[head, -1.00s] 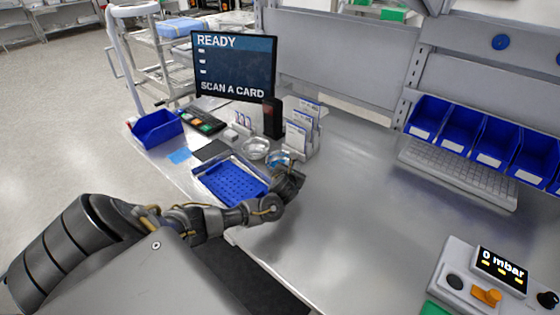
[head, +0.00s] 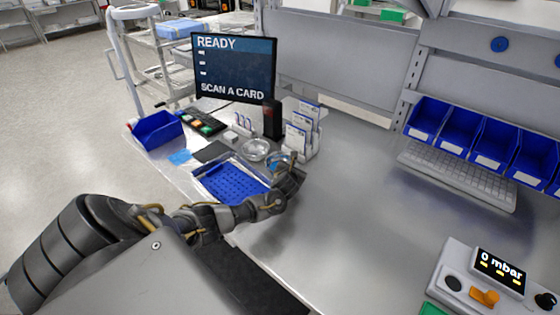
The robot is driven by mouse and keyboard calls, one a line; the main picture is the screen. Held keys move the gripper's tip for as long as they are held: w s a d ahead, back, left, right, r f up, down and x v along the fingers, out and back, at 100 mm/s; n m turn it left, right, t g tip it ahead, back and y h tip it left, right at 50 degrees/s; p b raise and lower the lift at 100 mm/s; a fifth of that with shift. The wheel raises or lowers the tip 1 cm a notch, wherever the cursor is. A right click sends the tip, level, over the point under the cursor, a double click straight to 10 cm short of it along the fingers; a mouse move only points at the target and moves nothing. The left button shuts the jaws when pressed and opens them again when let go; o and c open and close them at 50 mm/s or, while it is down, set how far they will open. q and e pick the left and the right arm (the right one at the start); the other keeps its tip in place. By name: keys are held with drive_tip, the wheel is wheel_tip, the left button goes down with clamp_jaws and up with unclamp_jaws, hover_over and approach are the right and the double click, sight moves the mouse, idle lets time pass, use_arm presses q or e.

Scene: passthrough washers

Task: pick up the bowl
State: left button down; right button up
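Two small round bowls stand on the steel bench behind the blue tray. One is a shiny metal bowl (head: 255,150). The other is a bluish bowl (head: 279,158), partly hidden by my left gripper (head: 289,172). My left arm comes in from the left, and its gripper is at the near right side of the bluish bowl. The fingers are small and dark, so I cannot tell whether they are open or touch the bowl. My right gripper is not in view.
The blue perforated tray (head: 226,182) lies beside my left forearm. A card rack (head: 301,135) and a dark upright box (head: 272,118) stand close behind the bowls. A monitor (head: 234,66) is behind them. The bench's middle (head: 350,200) is clear.

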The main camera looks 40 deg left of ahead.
use_arm(q)
drive_tip(key=shift+w+r, duration=0.1)
drive_tip(key=shift+r, duration=0.5)
drive_tip(key=s+r, duration=0.1)
drive_tip(key=r, duration=0.1)
drive_tip(key=s+r+b, duration=0.1)
drive_tip(key=s+r, duration=0.1)
drive_tip(key=r, duration=0.1)
drive_tip(key=s+a+r+b, duration=0.1)
drive_tip(key=s+r, duration=0.1)
drive_tip(key=shift+s+r, duration=0.2)
drive_tip(key=shift+r, duration=0.2)
drive_tip(key=s+a+r+b, duration=0.1)
drive_tip(key=s+r+b, duration=0.2)
drive_tip(key=s, duration=0.5)
drive_tip(key=shift+s+a+r, duration=0.25)
drive_tip(key=shift+a+r, duration=0.1)
drive_tip(key=shift+r, duration=0.15)
